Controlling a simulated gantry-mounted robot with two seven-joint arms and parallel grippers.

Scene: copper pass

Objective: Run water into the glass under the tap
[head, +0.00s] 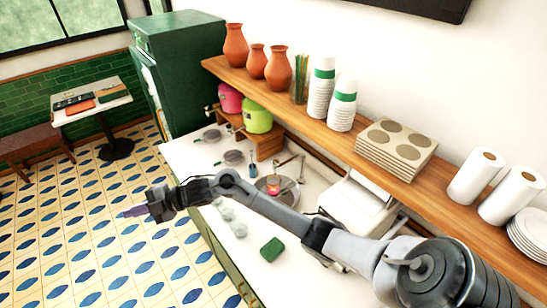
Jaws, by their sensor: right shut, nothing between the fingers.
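My right arm reaches across the view from the lower right. Its gripper (134,211) is shut and empty, past the counter's left edge with the tiled floor behind it. My left gripper is not in view. A pink container (229,98) and a lime green container (257,116) stand on a wooden stand (268,146) at the back of the counter.
The white counter (308,273) also holds a dark green block (272,249), small pans (233,157) and a white machine (357,203). A wooden shelf (340,144) above bears clay vases (279,68), stacked cups (321,88) and paper rolls (475,175). A green cabinet (180,75) stands behind.

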